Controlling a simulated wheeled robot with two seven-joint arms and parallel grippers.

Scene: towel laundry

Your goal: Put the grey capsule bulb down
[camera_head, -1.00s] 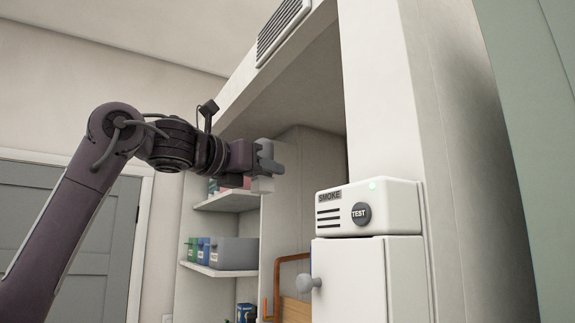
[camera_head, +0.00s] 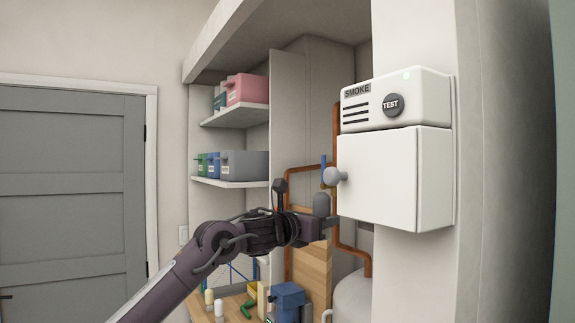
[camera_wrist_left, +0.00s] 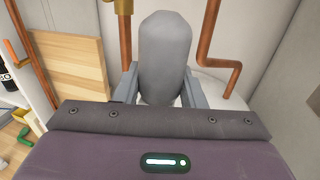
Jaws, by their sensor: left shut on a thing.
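The grey capsule bulb (camera_head: 321,204) is a smooth rounded capsule standing upright in my left gripper (camera_head: 328,222). In the left wrist view the bulb (camera_wrist_left: 165,55) rises between the two grey fingers of the left gripper (camera_wrist_left: 165,95), which are shut on it. Its lower end is hidden by the gripper body. The bulb is in the air, below and to the left of the white cabinet's round grey knob. My right gripper is not in view.
A white cabinet (camera_head: 376,180) with a smoke alarm (camera_head: 425,92) on top is close on the right. Copper pipes (camera_head: 338,130) and a white tank (camera_head: 352,300) stand behind the gripper. Below are a blue box (camera_head: 287,298) and bottles on a wooden surface. Shelves (camera_head: 235,184) hold several containers.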

